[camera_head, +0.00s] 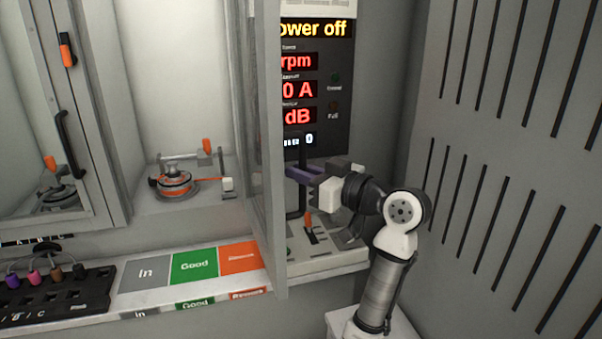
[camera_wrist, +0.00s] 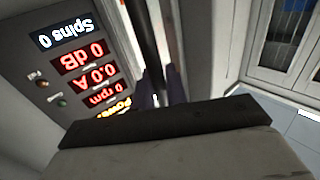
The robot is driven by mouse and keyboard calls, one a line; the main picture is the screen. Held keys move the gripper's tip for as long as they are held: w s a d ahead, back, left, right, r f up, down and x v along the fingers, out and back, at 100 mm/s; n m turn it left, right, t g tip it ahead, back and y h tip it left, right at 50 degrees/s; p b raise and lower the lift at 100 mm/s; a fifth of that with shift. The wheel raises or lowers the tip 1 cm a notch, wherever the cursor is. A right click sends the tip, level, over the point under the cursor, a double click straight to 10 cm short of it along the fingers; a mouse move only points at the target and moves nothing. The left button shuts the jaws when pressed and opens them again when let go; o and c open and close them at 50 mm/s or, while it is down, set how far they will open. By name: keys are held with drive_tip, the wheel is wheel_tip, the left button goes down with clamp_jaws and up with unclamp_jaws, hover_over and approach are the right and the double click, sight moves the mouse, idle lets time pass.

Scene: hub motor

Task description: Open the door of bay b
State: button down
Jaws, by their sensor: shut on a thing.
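The middle bay's door (camera_head: 264,130) stands swung out toward me, seen almost edge-on, with the bay interior exposed to its left. I cannot read a bay letter on it. Its black upright handle (camera_head: 293,205) is on the door's right-hand face. My gripper (camera_head: 298,174) reaches it from the right and is shut on the handle. In the wrist view the dark handle bar (camera_wrist: 146,35) runs up from between the purple fingers of my gripper (camera_wrist: 162,90); the grip itself is partly hidden.
A hub motor (camera_head: 175,182) with orange parts sits inside the open bay. The left bay's glazed door (camera_head: 30,120) is shut. A display panel (camera_head: 335,100) reads "Power off" behind my gripper. A slatted wall (camera_head: 480,160) stands close on the right. Coloured mats (camera_head: 194,264) lie on the front ledge.

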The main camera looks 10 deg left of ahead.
drive_tip(key=c, duration=1.5)
unclamp_jaws()
drive_tip(key=shift+a, duration=0.15)
drive_tip(key=b+v, duration=0.3)
drive_tip(key=v, duration=1.1)
drive_tip(key=shift+b, duration=0.4)
drive_tip(key=shift+f, duration=0.1)
